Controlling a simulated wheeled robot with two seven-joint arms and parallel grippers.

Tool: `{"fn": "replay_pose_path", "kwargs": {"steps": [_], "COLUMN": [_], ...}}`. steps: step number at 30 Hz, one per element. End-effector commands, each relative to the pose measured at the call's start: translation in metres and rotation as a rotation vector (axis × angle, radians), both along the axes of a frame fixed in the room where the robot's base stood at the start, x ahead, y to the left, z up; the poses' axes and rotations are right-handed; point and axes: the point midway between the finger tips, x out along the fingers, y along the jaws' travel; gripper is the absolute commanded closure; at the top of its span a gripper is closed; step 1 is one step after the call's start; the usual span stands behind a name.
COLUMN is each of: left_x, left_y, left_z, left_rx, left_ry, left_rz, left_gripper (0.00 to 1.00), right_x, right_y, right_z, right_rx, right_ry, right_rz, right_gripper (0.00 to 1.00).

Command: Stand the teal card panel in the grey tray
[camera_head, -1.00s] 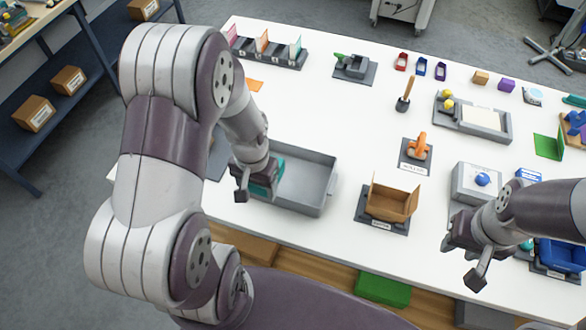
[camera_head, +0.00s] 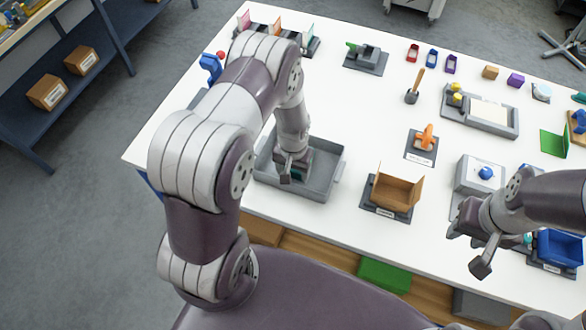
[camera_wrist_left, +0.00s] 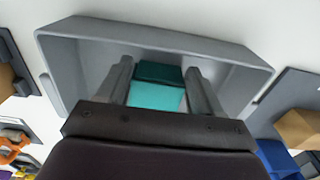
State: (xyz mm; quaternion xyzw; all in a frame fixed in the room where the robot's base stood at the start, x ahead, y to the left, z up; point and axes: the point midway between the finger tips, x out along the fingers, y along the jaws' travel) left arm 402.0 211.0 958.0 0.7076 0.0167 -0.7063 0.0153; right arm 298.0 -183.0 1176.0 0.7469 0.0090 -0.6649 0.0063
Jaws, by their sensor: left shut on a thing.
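The grey tray (camera_head: 325,182) sits near the front edge of the white table; its rim and inside also show in the left wrist view (camera_wrist_left: 68,60). My left gripper (camera_head: 290,175) points down inside the tray and is shut on the teal card panel (camera_wrist_left: 157,97). In the left wrist view the panel lies between the two fingers, with a darker teal part beyond a brighter part. In the head view the gripper hides nearly all of the panel. Whether the panel touches the tray floor cannot be told. My right gripper (camera_head: 470,248) looks open and empty, over the front right of the table.
An open brown box (camera_head: 397,193) stands right of the tray. Behind it is an orange object (camera_head: 425,138) on a grey base. A rack with coloured panels (camera_head: 312,45) stands at the back left. White table is clear between the tray and the back items.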

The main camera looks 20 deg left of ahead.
Motion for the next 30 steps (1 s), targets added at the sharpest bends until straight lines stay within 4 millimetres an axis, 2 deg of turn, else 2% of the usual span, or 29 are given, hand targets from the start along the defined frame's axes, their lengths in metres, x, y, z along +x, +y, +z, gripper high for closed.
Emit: {"fn": "replay_pose_path", "kwargs": {"steps": [7, 9, 10, 11, 12, 13, 15, 24, 28, 30], "left_x": [-0.001, -0.002, -0.002, -0.002, -0.003, -0.003, -0.004, -0.002, -0.001, 0.001], "left_y": [0.000, 0.000, 0.000, 0.000, 0.000, 0.000, 0.000, 0.000, 0.000, 0.000], "left_z": [-0.010, -0.013, -0.013, -0.013, -0.013, -0.013, -0.013, -0.010, 0.006, 0.012], "left_rx": [0.000, 0.000, 0.000, 0.000, 0.000, 0.000, 0.000, 0.000, 0.000, 0.000], "left_ry": [0.004, 0.005, 0.006, 0.006, 0.007, 0.008, 0.009, 0.004, 0.002, -0.002], "left_rz": [0.000, 0.000, 0.000, 0.000, 0.000, 0.000, 0.000, 0.000, 0.000, 0.000], "left_gripper": [0.62, 0.72, 0.72, 0.78, 0.79, 0.28, 0.09, 0.09, 0.09, 0.09], "right_x": [0.000, 0.000, 0.000, 0.000, 0.000, 0.000, 0.000, 0.000, 0.000, 0.000], "right_y": [0.000, 0.000, 0.000, 0.000, 0.000, 0.000, 0.000, 0.000, 0.000, 0.000], "right_z": [-0.008, -0.009, -0.010, -0.009, -0.009, -0.009, -0.009, -0.007, 0.006, -0.004], "right_rx": [0.000, 0.000, 0.000, 0.000, 0.000, 0.000, 0.000, 0.000, 0.000, 0.000], "right_ry": [0.000, 0.000, 0.000, 0.000, 0.000, 0.000, 0.000, 0.000, 0.000, -0.001], "right_rz": [0.000, 0.000, 0.000, 0.000, 0.000, 0.000, 0.000, 0.000, 0.000, 0.000], "right_gripper": [0.61, 0.61, 0.61, 0.61, 0.61, 0.61, 0.61, 0.61, 0.61, 0.61]}}
